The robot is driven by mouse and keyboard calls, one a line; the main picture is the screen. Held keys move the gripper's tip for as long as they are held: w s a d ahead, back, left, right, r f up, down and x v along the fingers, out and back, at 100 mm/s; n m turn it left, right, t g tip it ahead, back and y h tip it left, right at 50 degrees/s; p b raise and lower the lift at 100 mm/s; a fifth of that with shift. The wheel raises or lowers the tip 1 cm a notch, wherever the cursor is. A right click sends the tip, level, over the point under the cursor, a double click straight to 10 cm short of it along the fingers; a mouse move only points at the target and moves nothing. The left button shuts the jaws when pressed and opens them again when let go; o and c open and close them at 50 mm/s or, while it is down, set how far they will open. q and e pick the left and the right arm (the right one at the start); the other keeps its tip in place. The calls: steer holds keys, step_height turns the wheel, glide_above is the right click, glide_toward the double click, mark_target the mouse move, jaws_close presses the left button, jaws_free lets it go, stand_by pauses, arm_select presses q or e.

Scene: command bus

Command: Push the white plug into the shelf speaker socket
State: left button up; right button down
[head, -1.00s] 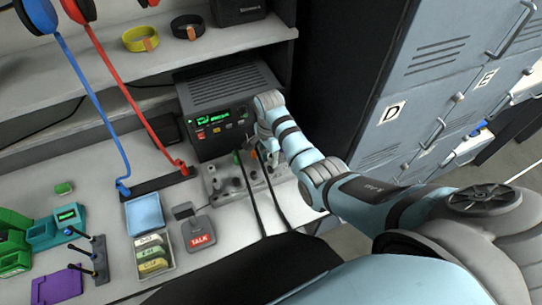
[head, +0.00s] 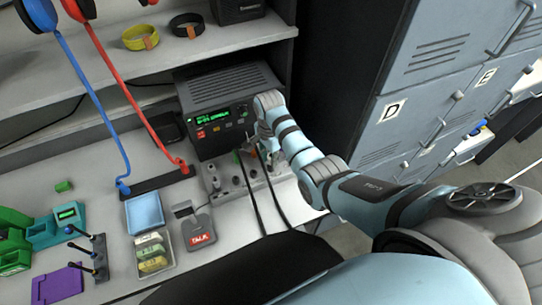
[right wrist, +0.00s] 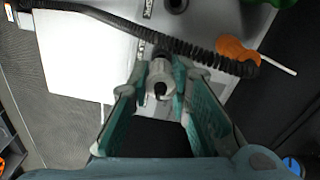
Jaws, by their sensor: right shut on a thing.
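In the right wrist view, my right gripper (right wrist: 160,84) is shut on a pale grey-white plug (right wrist: 160,72), its teal fingers on either side. Past the plug lies a light panel with a dark round fitting (right wrist: 176,5) near the top edge. In the head view, my right gripper (head: 266,146) is over the back right of the grey socket panel (head: 226,188), in front of the black radio. The held plug is too small to make out there. A dark speaker (head: 238,8) stands on the shelf. My left gripper is not in view.
A black radio (head: 222,132) stands behind the panel. Black cables (head: 250,200) hang from it over the front edge. An orange-handled plug (right wrist: 238,54) and a ribbed black cable (right wrist: 185,45) lie close to the gripper. Grey lockers (head: 425,75) stand at the right.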

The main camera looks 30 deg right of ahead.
steer(key=shift+f, duration=1.05)
stand_by(0.6)
steer(key=c, duration=1.4)
jaws_free()
steer(key=shift+r, duration=4.05)
steer(key=shift+s+d+f, duration=0.1)
